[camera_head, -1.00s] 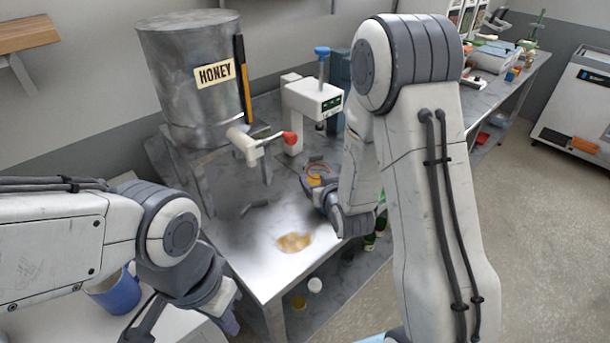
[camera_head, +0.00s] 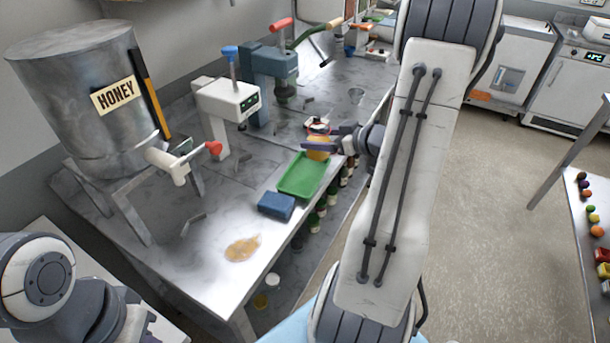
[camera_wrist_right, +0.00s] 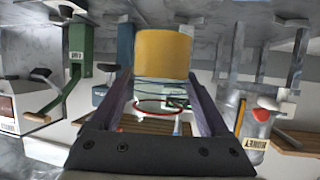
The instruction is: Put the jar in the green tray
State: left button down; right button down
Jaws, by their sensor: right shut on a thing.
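The jar (camera_head: 318,148) is glass with orange-yellow contents and a red ring near its top. My right gripper (camera_head: 326,143) is shut on it from the right. In the right wrist view, where the surroundings look upside down, the jar (camera_wrist_right: 163,55) stands between the two fingers (camera_wrist_right: 162,104). The green tray (camera_head: 302,176) lies on the metal bench, just nearer than the jar in the head view, and looks empty. I cannot tell whether the jar touches the bench or is lifted. My left gripper is outside the head view; only part of that arm shows at lower left.
A blue block (camera_head: 276,207) lies beside the tray's near end. A honey puddle (camera_head: 242,248) is near the bench's front. A metal honey tank (camera_head: 85,100) with a tap, a white device (camera_head: 228,105) and a blue-grey press (camera_head: 270,75) stand behind. Jars sit below the bench.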

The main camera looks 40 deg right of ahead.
jog(key=s+d, duration=0.3)
jog(key=s, duration=0.2)
jog(key=p, duration=0.1)
send_over(304, 177)
notch_tip(304, 177, down, 8)
jog(key=shift+s+r, duration=0.1)
jog(key=shift+r, duration=0.15)
notch_tip(304, 177, down, 3)
jog(key=shift+f+p, duration=0.1)
jog(key=shift+p, duration=0.4)
jog(key=shift+f, duration=0.3)
jog(key=shift+f, duration=0.15)
grip_release()
jog(key=b+v, duration=0.2)
jog(key=v, duration=1)
